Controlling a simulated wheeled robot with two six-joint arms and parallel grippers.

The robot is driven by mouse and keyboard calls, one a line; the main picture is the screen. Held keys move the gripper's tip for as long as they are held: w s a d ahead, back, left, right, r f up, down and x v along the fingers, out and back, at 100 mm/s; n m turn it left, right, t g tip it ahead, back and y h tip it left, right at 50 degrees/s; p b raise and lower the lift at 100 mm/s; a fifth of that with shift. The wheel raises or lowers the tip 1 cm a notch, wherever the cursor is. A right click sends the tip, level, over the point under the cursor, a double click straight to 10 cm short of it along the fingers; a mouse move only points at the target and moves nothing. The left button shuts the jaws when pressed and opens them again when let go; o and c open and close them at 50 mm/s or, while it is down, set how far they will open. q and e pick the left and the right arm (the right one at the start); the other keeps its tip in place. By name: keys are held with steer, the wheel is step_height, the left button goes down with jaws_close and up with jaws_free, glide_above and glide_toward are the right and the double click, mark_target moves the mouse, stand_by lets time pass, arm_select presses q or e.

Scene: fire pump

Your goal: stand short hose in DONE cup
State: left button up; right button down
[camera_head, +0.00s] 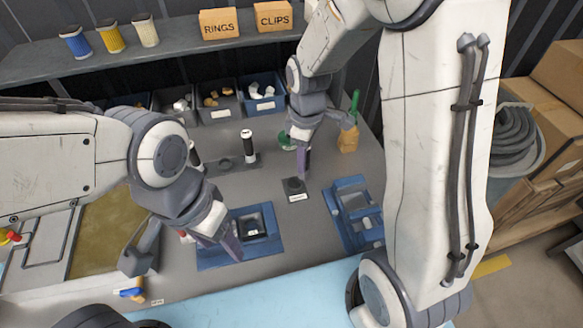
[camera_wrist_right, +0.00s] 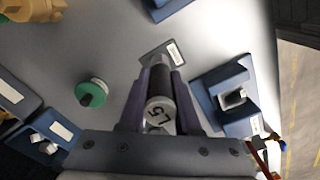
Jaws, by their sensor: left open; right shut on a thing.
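My right gripper (camera_head: 304,165) is shut on the short hose (camera_wrist_right: 160,108), a black tube with a white marked end facing the wrist camera. In the right wrist view the gripper (camera_wrist_right: 158,100) has one finger on each side of it. In the head view the hose (camera_head: 309,157) is mostly hidden by the fingers. The hose points down toward a small dark holder (camera_head: 295,187) with a white label, too small to read; it also shows in the right wrist view (camera_wrist_right: 155,56). I cannot tell whether they touch. My left gripper (camera_head: 226,242) is open at the left blue fixture.
The left blue fixture (camera_head: 265,247) and right blue fixture (camera_head: 348,190) flank the holder. A green round part (camera_head: 287,142) and an orange cup (camera_head: 348,139) are behind. A white-topped black hose (camera_head: 248,145) stands in a rack. Bins (camera_head: 222,112) line the back.

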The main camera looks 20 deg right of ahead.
steer(key=shift+w+a+f+p, duration=0.15)
steer(key=shift+w+a+f, duration=0.2)
steer(key=shift+f, duration=0.6)
steer(key=shift+w+a+f+p, duration=0.15)
steer(key=shift+w+a+f, duration=0.15)
steer(key=shift+f, duration=0.6)
steer(key=shift+w+a+f+p, duration=0.15)
steer(key=shift+w+a+f, duration=0.2)
steer(key=shift+f, duration=0.6)
steer(key=shift+s, duration=0.1)
steer(key=shift+f, duration=0.15)
steer(key=c, duration=0.6)
jaws_free()
